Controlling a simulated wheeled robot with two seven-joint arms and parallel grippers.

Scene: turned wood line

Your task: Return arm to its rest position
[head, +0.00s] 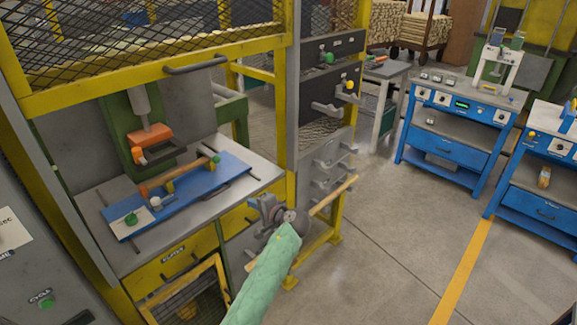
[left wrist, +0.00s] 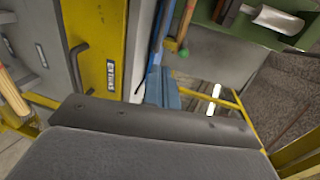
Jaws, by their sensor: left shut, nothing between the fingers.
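My left arm, in a pale green sleeve, comes up from the bottom of the head view. My left gripper (head: 268,207) is at its end, dark grey, shut and empty. It is in front of the yellow machine frame, right of the worktable and near a wooden rod (head: 333,196). My right gripper is not in view.
A yellow-framed machine holds a worktable (head: 262,174) with a blue plate (head: 232,167) and a turned wooden piece (head: 178,177). A raised guard has a grey handle (head: 197,64). Blue benches (head: 447,144) stand at the right. The grey floor (head: 390,240) between is clear.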

